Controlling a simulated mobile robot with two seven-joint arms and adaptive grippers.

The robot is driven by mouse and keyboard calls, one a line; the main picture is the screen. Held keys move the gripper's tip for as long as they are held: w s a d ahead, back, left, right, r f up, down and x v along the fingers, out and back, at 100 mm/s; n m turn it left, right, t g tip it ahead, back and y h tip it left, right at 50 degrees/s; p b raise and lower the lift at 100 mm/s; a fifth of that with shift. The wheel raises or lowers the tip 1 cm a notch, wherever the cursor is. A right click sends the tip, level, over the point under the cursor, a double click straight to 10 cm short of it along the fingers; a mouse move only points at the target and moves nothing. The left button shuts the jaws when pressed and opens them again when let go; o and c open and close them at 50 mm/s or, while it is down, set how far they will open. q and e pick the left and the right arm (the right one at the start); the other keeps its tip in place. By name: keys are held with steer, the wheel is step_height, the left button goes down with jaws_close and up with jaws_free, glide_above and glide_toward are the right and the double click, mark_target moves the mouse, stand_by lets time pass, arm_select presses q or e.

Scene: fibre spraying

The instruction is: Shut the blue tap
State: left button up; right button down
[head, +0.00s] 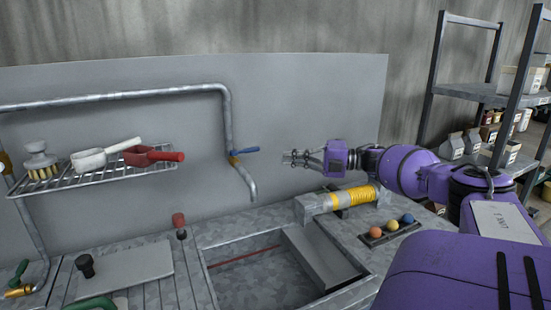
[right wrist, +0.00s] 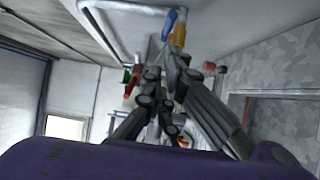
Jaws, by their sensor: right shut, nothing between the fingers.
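The blue tap (head: 245,151) is a blue lever on a brass-coloured body, on the grey pipe that comes down the back panel. Its lever points right and slightly up, across the pipe. The tap also shows in the right wrist view (right wrist: 169,24), at the top centre beyond my fingers. My right gripper (head: 287,158) is shut and empty, to the right of the tap and apart from it in the head view. Its fingers (right wrist: 172,62) point toward the tap in the wrist view. My left gripper is not in view.
A sink basin (head: 245,279) lies below the pipe's spout. A wire shelf (head: 120,174) with a white scoop, a red scoop and a brush is at left. A yellow-wrapped cylinder (head: 351,196) and a rack of coloured balls (head: 392,231) stand right of the basin.

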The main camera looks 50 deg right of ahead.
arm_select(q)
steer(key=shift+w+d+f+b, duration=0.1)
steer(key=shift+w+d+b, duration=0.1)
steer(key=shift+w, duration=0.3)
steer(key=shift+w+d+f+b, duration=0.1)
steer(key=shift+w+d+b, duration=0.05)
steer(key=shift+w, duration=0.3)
arm_select(e)
steer(key=s+d, duration=0.2)
steer(key=d, duration=0.1)
steer(key=shift+s+d, duration=0.1)
steer(key=shift+d, duration=0.1)
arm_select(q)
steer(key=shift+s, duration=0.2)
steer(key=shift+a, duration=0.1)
arm_select(e)
steer(key=shift+f, duration=0.1)
